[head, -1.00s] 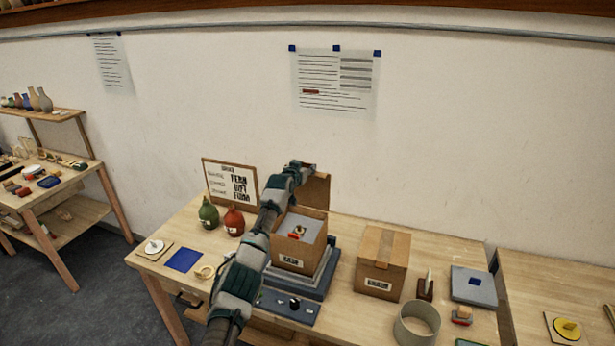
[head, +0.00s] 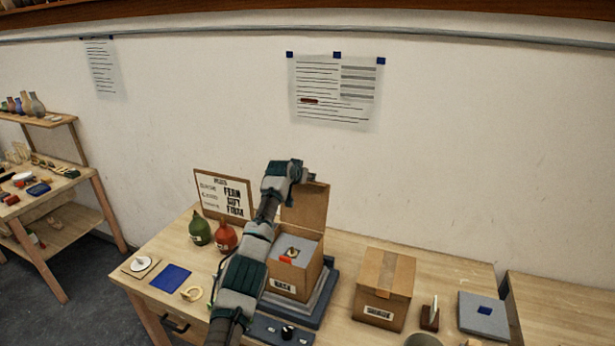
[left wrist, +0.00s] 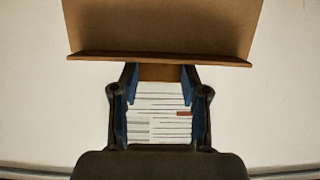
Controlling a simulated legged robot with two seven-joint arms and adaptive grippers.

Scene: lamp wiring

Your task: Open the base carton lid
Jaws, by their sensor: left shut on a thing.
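The base carton (head: 291,284) is a brown box with a front label, standing on a grey stepped platform. Its lid (head: 305,207) stands up at the back edge, so the box is open at the top. Inside show a grey insert (head: 309,247) and a small brass-and-red part (head: 290,254). My left gripper (head: 310,177) is at the lid's upper edge, shut on it. In the left wrist view the lid (left wrist: 160,28) spans the top, and the blue fingers (left wrist: 160,88) are on either side of a brown strip. My right gripper is not in view.
A second closed, taped carton (head: 383,288) stands to the right. Green (head: 200,230) and red (head: 226,238) vessels and a sign (head: 222,194) are at the left. A blue square (head: 170,278) and a cream ring (head: 192,293) lie at front left. The wall is behind.

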